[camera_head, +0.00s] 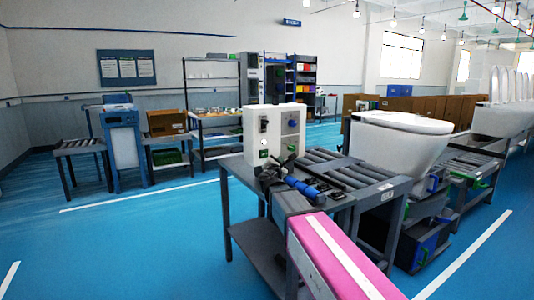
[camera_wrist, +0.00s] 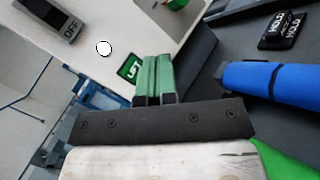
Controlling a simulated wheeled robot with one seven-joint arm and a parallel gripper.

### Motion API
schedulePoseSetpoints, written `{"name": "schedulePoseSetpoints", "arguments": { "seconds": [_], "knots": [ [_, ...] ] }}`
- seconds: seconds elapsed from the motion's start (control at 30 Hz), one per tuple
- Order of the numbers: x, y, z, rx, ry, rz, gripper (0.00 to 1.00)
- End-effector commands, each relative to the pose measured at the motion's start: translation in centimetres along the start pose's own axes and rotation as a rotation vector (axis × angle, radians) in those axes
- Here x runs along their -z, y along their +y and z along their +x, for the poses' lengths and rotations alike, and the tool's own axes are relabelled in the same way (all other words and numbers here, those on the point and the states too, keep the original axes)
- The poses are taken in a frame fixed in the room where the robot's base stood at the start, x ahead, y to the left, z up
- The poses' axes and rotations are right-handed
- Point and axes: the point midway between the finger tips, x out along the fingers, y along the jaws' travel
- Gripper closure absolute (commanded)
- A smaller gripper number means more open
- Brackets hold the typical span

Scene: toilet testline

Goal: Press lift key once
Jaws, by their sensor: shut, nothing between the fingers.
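A white control box (camera_head: 273,137) stands on the grey roller table, and its panel fills the upper left of the wrist view (camera_wrist: 115,25). The green key marked LIFT (camera_wrist: 130,68) is on the panel near its lower edge. My gripper (camera_wrist: 156,58) is shut, its two green fingers side by side with nothing between them. The fingertips are just right of the LIFT key in the wrist view and partly cover its edge. I cannot tell whether they touch it. In the head view the gripper is hard to make out.
A grey switch marked OFF (camera_wrist: 60,20) and a white round button (camera_wrist: 104,48) are near the LIFT key. A blue cylinder (camera_wrist: 275,80) and black blocks marked HOLD (camera_wrist: 282,29) lie close on the right. A white toilet (camera_head: 400,137) stands behind right.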

Motion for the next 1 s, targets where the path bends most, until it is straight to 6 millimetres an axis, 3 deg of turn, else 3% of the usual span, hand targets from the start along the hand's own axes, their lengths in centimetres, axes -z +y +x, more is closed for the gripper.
{"name": "schedulePoseSetpoints", "arguments": {
  "seconds": [0.57, 1.0],
  "knots": [
    [0.4, 0.4, 0.6, 0.0, 0.0, 0.001, 1.0],
    [2.9, 2.9, 4.1, 0.001, 0.0, 0.0, 1.0]
  ]
}}
